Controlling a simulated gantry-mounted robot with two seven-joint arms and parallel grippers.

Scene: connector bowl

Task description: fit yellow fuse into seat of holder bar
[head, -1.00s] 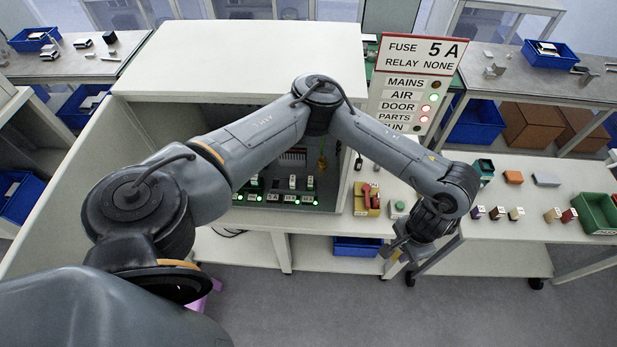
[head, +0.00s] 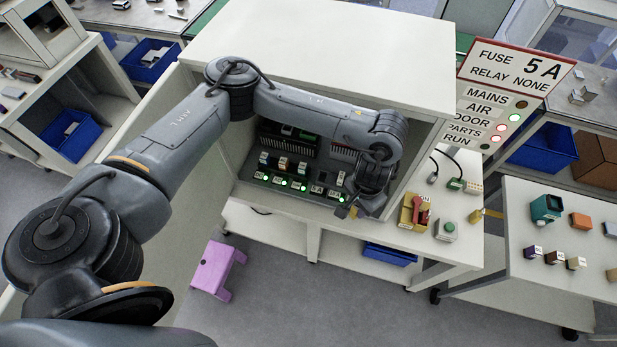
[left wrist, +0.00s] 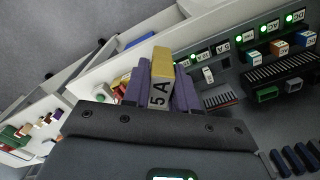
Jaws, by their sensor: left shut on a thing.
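The yellow fuse (left wrist: 161,70), marked 5 A, is between the purple fingers of my left gripper (left wrist: 160,84) in the left wrist view. The fingers are shut on it, and its yellow end sticks out past them. In the head view my left gripper (head: 350,208) is at the right front of the open cabinet, by the right end of the holder bar (head: 292,186). In the left wrist view the holder bar (left wrist: 236,44) is beyond the fuse to the right, with labels and green lights. The fuse is apart from it. The exact seat is hard to make out. My right gripper is out of view.
A red switch on a yellow base (head: 414,212) and a green button box (head: 446,230) stand right of the cabinet (head: 320,50). A sign (head: 515,73) reads fuse 5 A, relay none. A purple stool (head: 217,268) is on the floor. The cabinet's top and right wall bound the arm's room.

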